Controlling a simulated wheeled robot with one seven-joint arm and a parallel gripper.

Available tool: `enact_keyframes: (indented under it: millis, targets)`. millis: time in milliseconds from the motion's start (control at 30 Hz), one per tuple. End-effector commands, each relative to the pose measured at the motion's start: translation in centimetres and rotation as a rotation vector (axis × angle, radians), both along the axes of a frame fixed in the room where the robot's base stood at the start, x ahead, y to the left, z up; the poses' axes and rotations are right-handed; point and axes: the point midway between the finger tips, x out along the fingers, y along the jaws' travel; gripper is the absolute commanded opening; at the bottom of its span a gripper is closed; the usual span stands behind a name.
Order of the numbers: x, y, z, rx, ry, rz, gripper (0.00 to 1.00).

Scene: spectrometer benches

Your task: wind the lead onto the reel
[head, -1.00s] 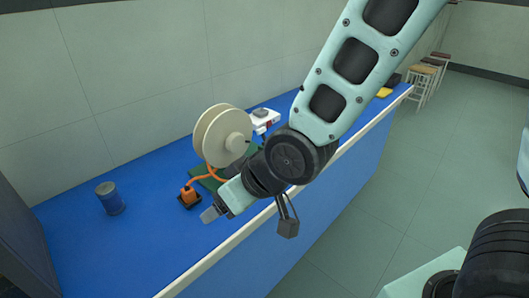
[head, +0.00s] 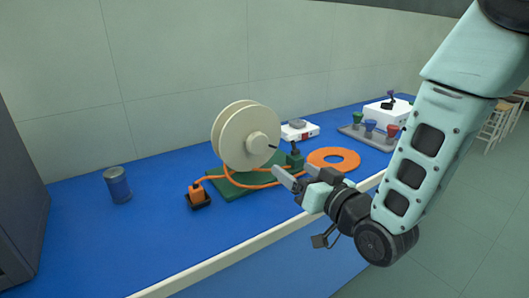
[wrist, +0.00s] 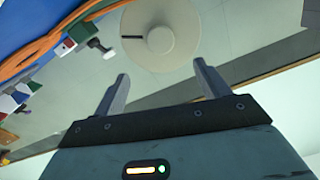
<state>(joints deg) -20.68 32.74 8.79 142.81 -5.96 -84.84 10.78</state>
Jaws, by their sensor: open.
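The cream reel (head: 240,135) stands upright on a green base (head: 238,188) on the blue bench. It has a hub and a small dark handle on its near face; the reel also shows in the wrist view (wrist: 160,32). The orange lead (head: 333,160) lies in a flat coil to the right of the base. A strand runs left past the base to an orange plug (head: 197,192) in a black holder. A green block (head: 295,157) with a dark knob stands between reel and coil. My gripper (head: 283,178) is open and empty, in front of the base and pointing toward the reel.
A white scale (head: 299,130) is behind the reel. A grey tray (head: 366,138) with coloured cups and a white box (head: 388,111) stand at the right. The bench front left is clear.

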Motion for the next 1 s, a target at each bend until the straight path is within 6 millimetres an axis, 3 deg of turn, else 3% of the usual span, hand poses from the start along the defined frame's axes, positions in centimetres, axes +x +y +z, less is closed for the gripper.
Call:
enact_keyframes:
  millis: [600, 800, 1000]
  targets:
    - [10.2, 7.0, 0.1, -0.001, 0.001, 0.0, 0.75]
    - [12.0, 8.1, 0.0, 0.0, 0.0, 0.0, 0.75]
    - [12.4, 8.4, 0.0, -0.001, 0.001, -0.001, 0.75]
